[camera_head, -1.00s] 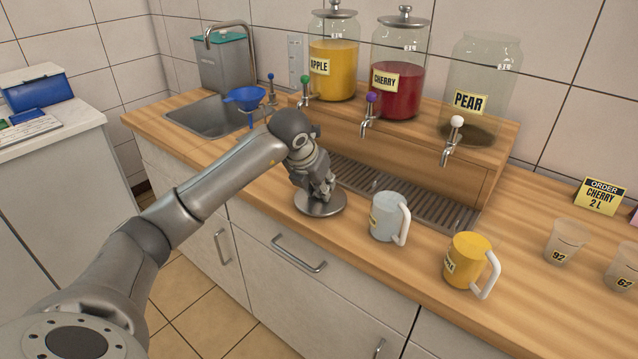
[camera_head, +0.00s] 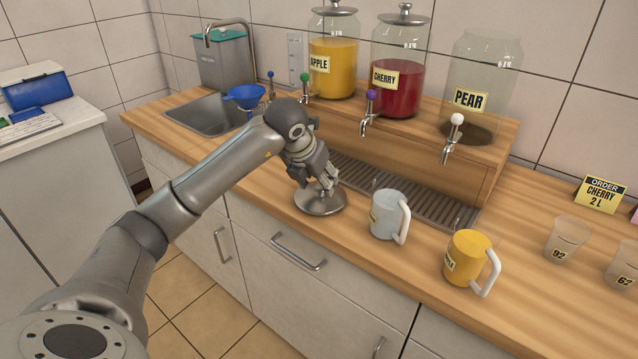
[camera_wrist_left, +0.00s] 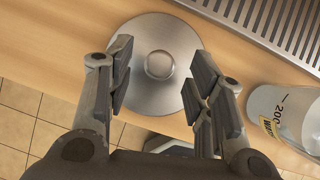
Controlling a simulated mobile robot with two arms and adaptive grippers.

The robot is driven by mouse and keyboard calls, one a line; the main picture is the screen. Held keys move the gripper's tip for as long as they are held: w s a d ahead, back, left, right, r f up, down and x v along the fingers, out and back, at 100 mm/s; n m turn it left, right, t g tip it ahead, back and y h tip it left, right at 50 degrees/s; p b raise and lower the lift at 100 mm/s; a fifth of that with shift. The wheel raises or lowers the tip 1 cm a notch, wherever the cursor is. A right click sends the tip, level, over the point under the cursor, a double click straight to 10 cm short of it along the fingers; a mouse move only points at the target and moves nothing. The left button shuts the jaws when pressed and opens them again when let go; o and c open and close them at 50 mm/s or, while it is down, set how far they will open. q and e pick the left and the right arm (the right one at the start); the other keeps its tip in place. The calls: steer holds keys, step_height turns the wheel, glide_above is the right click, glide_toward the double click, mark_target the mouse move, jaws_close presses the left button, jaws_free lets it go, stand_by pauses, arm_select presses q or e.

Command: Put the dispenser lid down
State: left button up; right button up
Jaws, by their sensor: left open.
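The dispenser lid (camera_head: 320,203) is a round steel disc with a knob. It lies flat on the wooden counter near the front edge, left of a clear mug. In the left wrist view the lid (camera_wrist_left: 180,95) shows its knob between the two fingers. My left gripper (camera_head: 325,185) is just above the lid; its open fingers (camera_wrist_left: 163,92) stand apart on both sides of the knob, with gaps to it. The PEAR dispenser (camera_head: 485,75) has no lid on top and looks empty. My right gripper is not in view.
The clear mug (camera_head: 384,215) stands close right of the lid, with a yellow-filled mug (camera_head: 463,258) beyond. A drip grate (camera_head: 400,188) runs behind. The APPLE (camera_head: 333,68) and CHERRY (camera_head: 398,88) dispensers stand lidded on the wooden shelf. A blue funnel (camera_head: 244,95) is by the sink.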

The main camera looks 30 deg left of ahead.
arm_select(q)
steer(key=v, duration=1)
steer(key=shift+s, duration=0.1)
